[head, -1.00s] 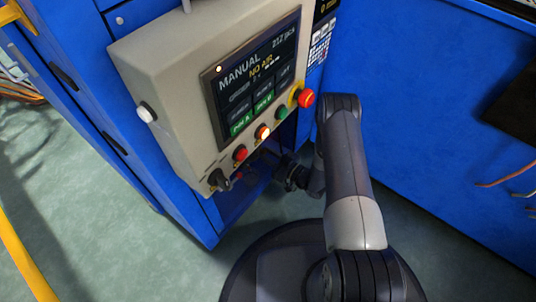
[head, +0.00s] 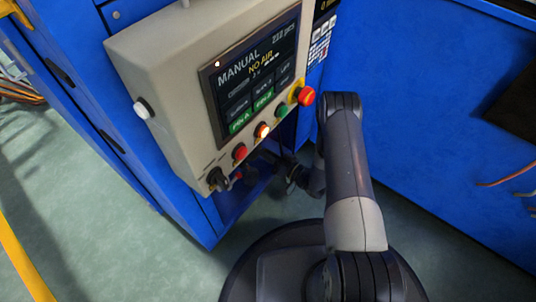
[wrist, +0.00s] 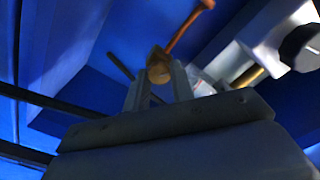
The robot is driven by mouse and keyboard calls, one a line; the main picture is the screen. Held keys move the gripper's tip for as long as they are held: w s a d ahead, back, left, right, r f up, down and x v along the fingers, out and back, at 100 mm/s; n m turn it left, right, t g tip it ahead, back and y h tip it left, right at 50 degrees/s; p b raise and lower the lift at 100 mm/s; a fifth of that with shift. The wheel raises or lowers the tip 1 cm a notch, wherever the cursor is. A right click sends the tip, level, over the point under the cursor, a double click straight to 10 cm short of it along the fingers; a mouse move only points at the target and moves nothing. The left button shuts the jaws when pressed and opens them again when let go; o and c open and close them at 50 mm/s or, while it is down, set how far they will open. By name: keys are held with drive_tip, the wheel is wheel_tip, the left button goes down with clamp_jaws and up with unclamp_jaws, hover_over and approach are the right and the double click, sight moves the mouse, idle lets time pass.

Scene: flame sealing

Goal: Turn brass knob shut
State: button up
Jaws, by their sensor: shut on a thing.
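A copper-coloured pipe (wrist: 187,30) runs up and right from just behind the knob. In the head view my arm reaches down beside the control panel. My gripper and the brass knob cannot be made out there, in the dark space below the panel. How far the knob is turned cannot be told.
The control panel (head: 170,75) with a lit screen reading MANUAL and NO AIR overhangs this space. A red button (head: 306,96) sits close to my arm. Blue cabinet walls (head: 420,100) enclose the right side. A pale block with a dark round cap (wrist: 300,45) is right of the knob.

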drive_tip(key=m, duration=0.5)
drive_tip(key=shift+m, duration=0.3)
drive_tip(key=m, duration=0.4)
drive_tip(key=shift+f+m, duration=0.1)
drive_tip(key=shift+m, duration=0.3)
drive_tip(key=o, duration=0.9)
drive_tip(key=shift+o, duration=0.2)
drive_tip(key=p+v, duration=0.3)
drive_tip(key=v, duration=0.7)
drive_tip(key=shift+s+d, duration=0.25)
drive_tip(key=shift+d, duration=0.1)
